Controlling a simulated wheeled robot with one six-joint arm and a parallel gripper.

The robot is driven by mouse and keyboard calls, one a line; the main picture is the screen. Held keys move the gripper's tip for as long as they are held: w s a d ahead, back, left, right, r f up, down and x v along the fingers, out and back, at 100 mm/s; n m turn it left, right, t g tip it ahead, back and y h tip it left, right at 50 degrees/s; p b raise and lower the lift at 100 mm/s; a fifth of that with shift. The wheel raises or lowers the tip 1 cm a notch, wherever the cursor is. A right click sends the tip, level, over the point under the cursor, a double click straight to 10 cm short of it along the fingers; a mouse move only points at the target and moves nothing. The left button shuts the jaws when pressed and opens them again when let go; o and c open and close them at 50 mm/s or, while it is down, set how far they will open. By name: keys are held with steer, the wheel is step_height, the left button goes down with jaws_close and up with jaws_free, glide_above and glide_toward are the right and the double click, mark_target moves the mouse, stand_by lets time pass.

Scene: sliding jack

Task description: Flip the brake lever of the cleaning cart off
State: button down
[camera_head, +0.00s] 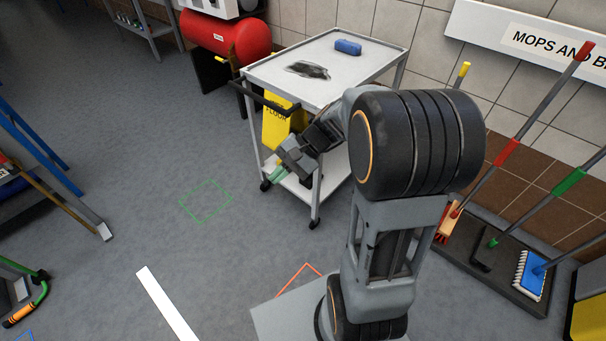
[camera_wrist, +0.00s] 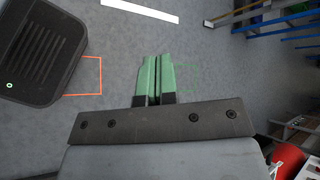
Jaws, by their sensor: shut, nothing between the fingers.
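The cleaning cart (camera_head: 312,108) is a light grey trolley with a top tray, a lower shelf and dark casters. My gripper (camera_head: 275,176) is low in front of the cart's left end, below the handle. Its green fingers are together and empty, also in the wrist view (camera_wrist: 156,80). The cart does not show in the wrist view. My arm hides part of the cart.
A blue object (camera_head: 348,47) and a dark cloth-like patch (camera_head: 309,70) are on the top tray. A yellow floor sign (camera_head: 277,123) is at the cart. A red tank (camera_head: 212,36) stands behind left; mops and brushes (camera_head: 530,272) stand right.

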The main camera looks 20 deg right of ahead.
steer(key=w+d+f+m+t+y+b, duration=0.45)
steer(key=w+f+b, duration=0.2)
steer(key=f, duration=0.45)
steer(key=w+d+f+m+t+b, duration=0.3)
steer(key=d+f+m+t+b, duration=0.1)
steer(key=d+f+t, duration=0.3)
steer(key=w+d+f+m+t+b, duration=0.3)
steer(key=d+f+m+t+b, duration=0.2)
steer(key=d, duration=0.6)
step_height(320, 180, down, 3)
steer(key=shift+r+m+t, duration=0.1)
steer(key=shift+m+t, duration=0.35)
steer(key=shift+t, duration=0.7)
steer(key=s+r+b+x, duration=0.1)
steer(key=r+b+x, duration=0.1)
steer(key=x, duration=1.1)
steer(key=shift+s+b, duration=0.45)
steer(key=shift+b, duration=0.05)
steer(key=shift+a+r, duration=0.1)
